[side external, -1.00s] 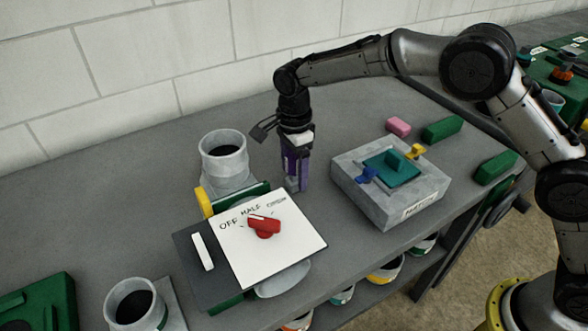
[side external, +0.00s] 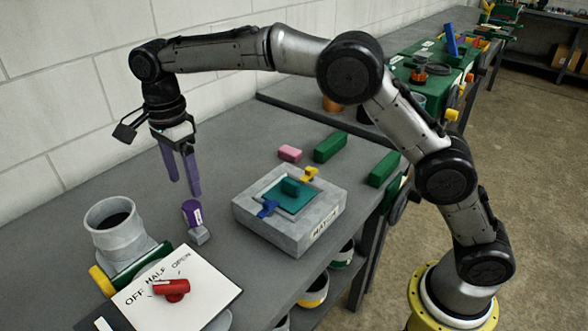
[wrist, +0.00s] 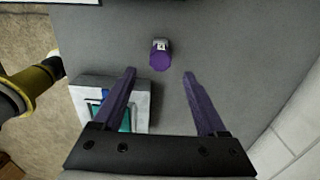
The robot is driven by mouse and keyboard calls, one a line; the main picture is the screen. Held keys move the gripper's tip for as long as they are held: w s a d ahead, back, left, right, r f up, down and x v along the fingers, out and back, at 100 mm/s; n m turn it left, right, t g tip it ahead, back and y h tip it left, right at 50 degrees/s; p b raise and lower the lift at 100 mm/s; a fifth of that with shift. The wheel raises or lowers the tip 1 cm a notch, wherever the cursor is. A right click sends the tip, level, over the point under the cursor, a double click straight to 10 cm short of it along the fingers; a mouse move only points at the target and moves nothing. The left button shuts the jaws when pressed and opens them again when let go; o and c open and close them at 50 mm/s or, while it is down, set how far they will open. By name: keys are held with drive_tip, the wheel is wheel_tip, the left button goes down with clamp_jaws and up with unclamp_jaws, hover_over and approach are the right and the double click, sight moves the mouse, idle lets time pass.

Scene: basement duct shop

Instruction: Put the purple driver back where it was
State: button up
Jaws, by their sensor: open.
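The purple driver (side external: 191,211) has a purple handle with a pale label and a grey lower end. My gripper (side external: 184,188) has two long purple fingers, spread apart and empty. It is above the driver and a little to its left in the side view. In the wrist view my gripper (wrist: 159,73) has bare bench between its fingers.
A grey duct collar (side external: 112,233) and a white dial plate (side external: 190,300) with a red knob (side external: 172,289) are near. A grey box (side external: 298,232) with a teal insert is right. Pink (side external: 289,153) and green blocks (side external: 330,147) lie behind it.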

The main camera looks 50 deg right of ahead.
drive_tip(key=s+d+r+n+t, duration=0.3)
drive_tip(key=s+d+r+n, duration=0.6)
drive_tip(key=s+d, duration=0.45)
drive_tip(key=s+d+f+n+t, duration=0.1)
drive_tip(key=s+d+f+n, duration=0.1)
drive_tip(key=s, duration=0.4)
drive_tip(key=s+d+f+n, duration=0.2)
drive_tip(key=s+n, duration=0.2)
drive_tip(key=s, duration=0.3)
drive_tip(key=s+d+f+n+t, duration=0.1)
drive_tip(key=s+d+n, duration=0.2)
drive_tip(key=s, duration=0.4)
drive_tip(key=shift+f+t, duration=0.3)
drive_tip(key=shift+f, duration=0.1)
